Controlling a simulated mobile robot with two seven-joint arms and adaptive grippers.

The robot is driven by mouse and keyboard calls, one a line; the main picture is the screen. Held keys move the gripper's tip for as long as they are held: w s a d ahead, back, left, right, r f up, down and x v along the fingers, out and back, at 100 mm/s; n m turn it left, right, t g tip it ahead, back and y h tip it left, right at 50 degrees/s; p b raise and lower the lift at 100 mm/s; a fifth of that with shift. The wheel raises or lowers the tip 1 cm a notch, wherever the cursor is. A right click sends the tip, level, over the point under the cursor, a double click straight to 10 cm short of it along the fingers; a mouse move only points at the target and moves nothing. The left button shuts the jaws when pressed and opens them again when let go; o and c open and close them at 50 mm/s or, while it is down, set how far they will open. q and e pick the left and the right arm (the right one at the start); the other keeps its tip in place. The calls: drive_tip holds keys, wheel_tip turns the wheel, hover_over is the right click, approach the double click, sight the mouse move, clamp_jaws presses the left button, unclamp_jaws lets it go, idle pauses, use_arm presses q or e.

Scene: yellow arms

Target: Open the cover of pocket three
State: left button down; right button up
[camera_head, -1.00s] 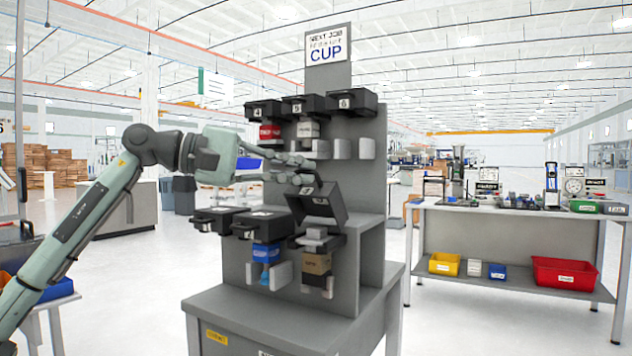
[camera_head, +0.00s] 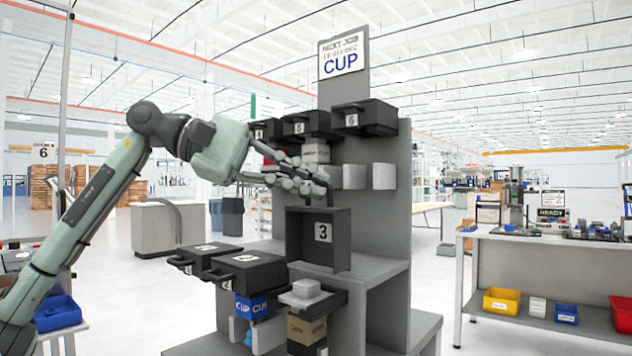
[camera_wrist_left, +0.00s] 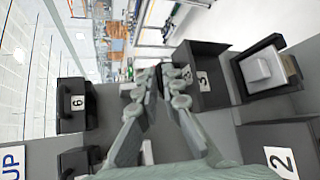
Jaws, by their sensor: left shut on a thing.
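The cover of pocket three (camera_head: 345,236) stands raised, nearly upright, with its label 3 facing forward. Pocket three (camera_head: 325,288) is open below it, with a pale block (camera_head: 306,289) at its mouth. My left gripper (camera_head: 318,183) is at the cover's top edge and shut on it; the fingers hide the exact contact. In the left wrist view, the fingertips (camera_wrist_left: 163,80) are beside the cover (camera_wrist_left: 212,68), and the open pocket with its pale block (camera_wrist_left: 258,72) lies to the right. My right gripper is not in view.
Closed pocket covers (camera_head: 248,269) sit to the left of pocket three. Pocket six (camera_head: 364,117) and its neighbours sit above, close over my left gripper. The grey back panel (camera_head: 390,215) stands behind. A workbench (camera_head: 530,237) with coloured bins is at the right.

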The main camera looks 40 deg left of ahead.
use_arm(q)
drive_tip(key=shift+s+r, duration=0.1)
drive_tip(key=shift+r, duration=0.1)
drive_tip(key=c, duration=1.7)
unclamp_jaws()
drive_tip(key=shift+s, duration=0.1)
drive_tip(key=shift+f, duration=0.1)
drive_tip(key=shift+a, duration=0.15)
drive_tip(key=v, duration=1.1)
drive_tip(key=shift+s+a, duration=0.2)
drive_tip(key=shift+s, duration=0.05)
